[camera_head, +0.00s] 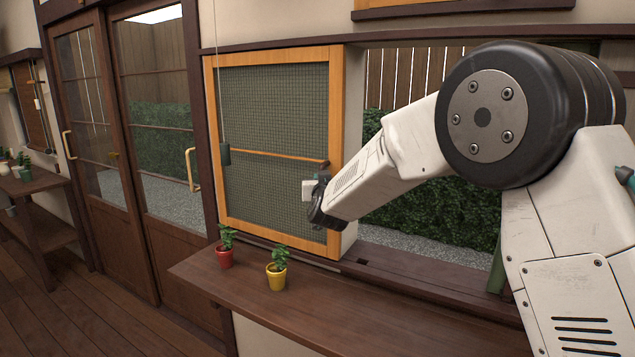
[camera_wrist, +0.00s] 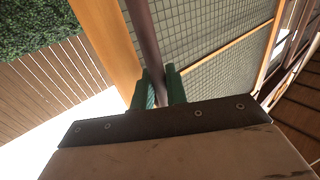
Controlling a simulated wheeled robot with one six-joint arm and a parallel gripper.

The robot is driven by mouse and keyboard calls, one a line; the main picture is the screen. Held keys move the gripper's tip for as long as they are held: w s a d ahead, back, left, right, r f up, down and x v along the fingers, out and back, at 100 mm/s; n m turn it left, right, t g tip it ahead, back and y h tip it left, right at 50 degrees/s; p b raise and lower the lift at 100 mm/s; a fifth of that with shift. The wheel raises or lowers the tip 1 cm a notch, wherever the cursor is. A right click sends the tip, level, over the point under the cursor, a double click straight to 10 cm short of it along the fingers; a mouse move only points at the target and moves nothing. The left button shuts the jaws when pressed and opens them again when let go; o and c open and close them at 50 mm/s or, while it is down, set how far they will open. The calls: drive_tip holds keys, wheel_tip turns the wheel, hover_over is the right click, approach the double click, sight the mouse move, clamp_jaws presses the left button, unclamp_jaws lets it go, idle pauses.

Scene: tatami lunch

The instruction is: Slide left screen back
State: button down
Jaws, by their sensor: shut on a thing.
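The left screen (camera_head: 270,120) is a dark mesh panel in an orange wooden frame with a thin crossbar. It stands at the left of the window opening; the mesh and frame also show in the wrist view (camera_wrist: 210,45). My gripper (camera_head: 322,190) is at the lower right side of the screen. In the wrist view its green fingers (camera_wrist: 158,88) are on either side of a dark upright bar (camera_wrist: 146,35) in front of the screen, shut on it. In the head view my gripper and arm mostly hide this bar.
The window opening right of the screen shows a hedge (camera_head: 430,215) and fence. A brown shelf (camera_head: 370,310) below holds a red pot (camera_head: 225,257) and a yellow pot (camera_head: 277,277) with plants. A dark weight (camera_head: 224,154) hangs before the screen's left side. Glass doors (camera_head: 155,120) stand left.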

drive_tip(key=shift+f, duration=0.1)
drive_tip(key=c, duration=1.8)
unclamp_jaws()
drive_tip(key=shift+o, duration=0.2)
drive_tip(key=s, duration=0.7)
drive_tip(key=shift+s+d, duration=0.35)
